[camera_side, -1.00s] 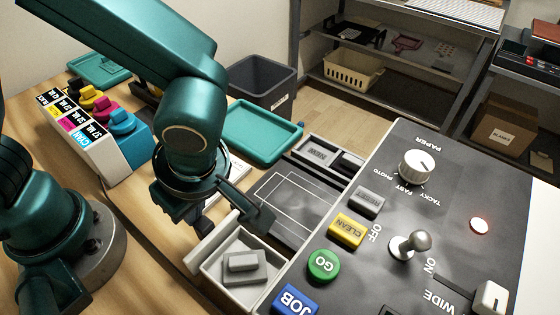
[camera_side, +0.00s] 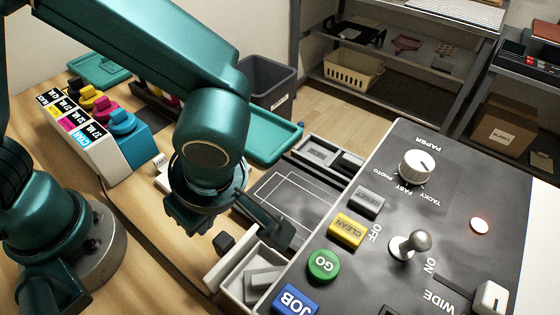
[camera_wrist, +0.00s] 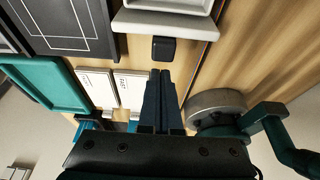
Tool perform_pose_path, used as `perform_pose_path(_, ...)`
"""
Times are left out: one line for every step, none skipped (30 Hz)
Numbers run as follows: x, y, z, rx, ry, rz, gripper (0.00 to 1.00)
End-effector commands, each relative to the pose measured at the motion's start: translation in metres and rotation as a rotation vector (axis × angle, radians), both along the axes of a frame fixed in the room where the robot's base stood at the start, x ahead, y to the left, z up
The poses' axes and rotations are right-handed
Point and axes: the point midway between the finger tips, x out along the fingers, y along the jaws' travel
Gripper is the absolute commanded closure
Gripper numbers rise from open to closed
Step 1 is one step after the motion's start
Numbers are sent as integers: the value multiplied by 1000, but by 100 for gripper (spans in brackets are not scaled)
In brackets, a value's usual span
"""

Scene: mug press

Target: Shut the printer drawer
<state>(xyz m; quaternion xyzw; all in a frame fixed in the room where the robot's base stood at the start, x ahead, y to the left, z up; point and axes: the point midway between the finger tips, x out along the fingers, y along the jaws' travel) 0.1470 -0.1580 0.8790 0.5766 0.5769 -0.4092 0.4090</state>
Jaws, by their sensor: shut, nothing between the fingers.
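The printer drawer (camera_side: 235,286) is a pale grey box with a grey block in it. It sticks out partly from the left side of the dark printer panel (camera_side: 440,200). Its front plate (camera_side: 228,262) carries a dark knob (camera_side: 223,242). The front plate (camera_wrist: 165,24) and knob (camera_wrist: 163,49) also show in the wrist view. My gripper (camera_side: 202,228) is shut and empty at the outer side of the drawer front. In the wrist view its fingertips (camera_wrist: 160,76) point at the knob with a small gap in the picture; I cannot tell whether they touch.
Ink bottles in a white rack (camera_side: 95,140) stand at the left. A teal tray (camera_side: 275,145) and a black bin (camera_side: 268,80) are behind my gripper. White cards (camera_wrist: 115,90) lie on the wooden table. Buttons and a lever (camera_side: 412,243) rise from the panel.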

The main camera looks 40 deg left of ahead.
Motion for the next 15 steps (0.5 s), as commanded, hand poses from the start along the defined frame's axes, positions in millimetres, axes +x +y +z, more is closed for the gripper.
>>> perform_pose_path(0, 7, 0, -1, 0, 4, 100)
perform_pose_path(0, 10, 0, 0, -1, 5, 100)
perform_pose_path(0, 15, 0, 0, 0, 4, 100)
perform_pose_path(0, 18, 0, -1, -1, 4, 100)
perform_pose_path(0, 22, 0, 0, -1, 4, 100)
perform_pose_path(0, 27, 0, 0, 0, 4, 100)
perform_pose_path(1, 23, 5, -3, -4, 1, 100)
perform_pose_path(1, 20, 9, -4, -6, -1, 100)
perform_pose_path(1, 18, 15, -5, -6, 0, 100)
perform_pose_path(1, 17, 19, -5, -5, -1, 100)
perform_pose_path(1, 15, 24, -6, -5, -1, 100)
perform_pose_path(1, 13, 29, -5, -5, -2, 100)
perform_pose_path(1, 11, 34, -5, -5, -2, 100)
perform_pose_path(1, 9, 39, -5, -6, -2, 100)
perform_pose_path(1, 7, 45, -5, -6, -2, 100)
